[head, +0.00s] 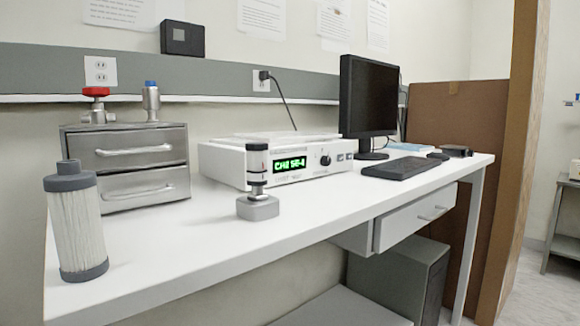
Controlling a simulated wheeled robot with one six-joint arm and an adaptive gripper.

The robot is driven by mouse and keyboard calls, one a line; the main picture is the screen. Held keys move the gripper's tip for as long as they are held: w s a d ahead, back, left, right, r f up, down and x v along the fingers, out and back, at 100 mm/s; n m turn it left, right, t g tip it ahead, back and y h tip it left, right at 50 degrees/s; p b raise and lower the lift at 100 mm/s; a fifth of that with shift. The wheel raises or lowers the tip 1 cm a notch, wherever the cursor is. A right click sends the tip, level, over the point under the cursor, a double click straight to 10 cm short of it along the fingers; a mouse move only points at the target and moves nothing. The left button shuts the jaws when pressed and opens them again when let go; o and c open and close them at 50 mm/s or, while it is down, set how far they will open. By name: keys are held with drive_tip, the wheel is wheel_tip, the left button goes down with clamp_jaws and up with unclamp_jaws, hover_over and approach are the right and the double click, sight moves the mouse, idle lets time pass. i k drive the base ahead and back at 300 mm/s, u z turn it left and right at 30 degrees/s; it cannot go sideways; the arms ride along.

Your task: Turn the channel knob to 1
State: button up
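The white controller box (222,166) stands on the bench, against the wall side. Its green display (290,164) is lit and begins with "CH"; the character after it is too small to read surely. A black round knob (325,160) is on its front panel, right of the display. Its pointer direction is too small to tell, and so is any label for the channel. Small buttons (345,156) lie further right on the panel. My gripper is not in view.
A black-and-white gauge (257,160) on a grey block (257,208) stands before the box's left part. A filter cartridge (77,220) and steel drawer unit (125,175) are left; a monitor (368,97) and keyboard (402,165) right. The white bench (330,208) is clear in front of the knob.

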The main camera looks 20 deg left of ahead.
sight(325, 161)
drive_tip(key=u, duration=0.6)
drive_tip(key=k, duration=0.3)
drive_tip(key=u, duration=0.15)
